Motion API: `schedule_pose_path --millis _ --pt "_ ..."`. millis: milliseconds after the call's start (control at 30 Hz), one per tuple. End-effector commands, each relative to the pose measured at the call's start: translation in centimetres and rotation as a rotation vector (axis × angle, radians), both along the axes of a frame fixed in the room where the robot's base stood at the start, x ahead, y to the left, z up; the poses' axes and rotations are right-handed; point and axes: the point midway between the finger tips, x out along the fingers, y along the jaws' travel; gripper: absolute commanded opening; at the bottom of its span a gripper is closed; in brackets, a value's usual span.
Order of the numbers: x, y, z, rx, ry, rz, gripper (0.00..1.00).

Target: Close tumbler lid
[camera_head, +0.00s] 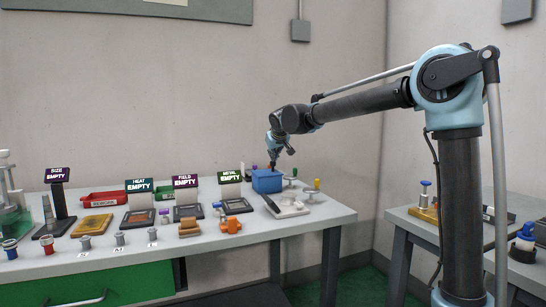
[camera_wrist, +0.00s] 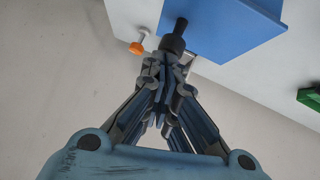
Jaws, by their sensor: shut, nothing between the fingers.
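A blue box-shaped thing (camera_head: 267,182), which I take to be the tumbler, stands near the right end of the long table. In the wrist view a flat blue panel (camera_wrist: 225,30) of it fills the top right; whether this is the lid, and how far open it is, I cannot tell. A black cylindrical knob (camera_wrist: 178,30) shows against the panel's left part. My gripper (camera_head: 273,166) is at the top of the blue box in the head view. In the wrist view my gripper (camera_wrist: 165,66) is shut and empty, its tips close to the knob; contact is unclear.
A white-grey plate with a dark bar (camera_head: 290,208) lies in front of the blue box. An orange knob on a pale post (camera_wrist: 138,47) is left of the panel. Signs, trays and several small weights (camera_head: 120,240) fill the table's left. A second table (camera_head: 412,222) stands right.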

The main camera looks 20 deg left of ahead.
Motion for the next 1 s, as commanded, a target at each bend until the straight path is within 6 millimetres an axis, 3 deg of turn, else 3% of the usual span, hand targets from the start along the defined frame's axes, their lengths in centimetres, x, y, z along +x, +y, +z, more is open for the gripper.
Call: schedule_pose_path --millis 567,833,1000 --pt "0.0 0.0 0.3 -0.001 0.000 0.001 0.00" --pt "0.0 -0.2 3.9 0.001 0.001 -0.004 0.00" --pt "-2.1 -1.6 6.0 0.000 0.001 -0.002 0.00"
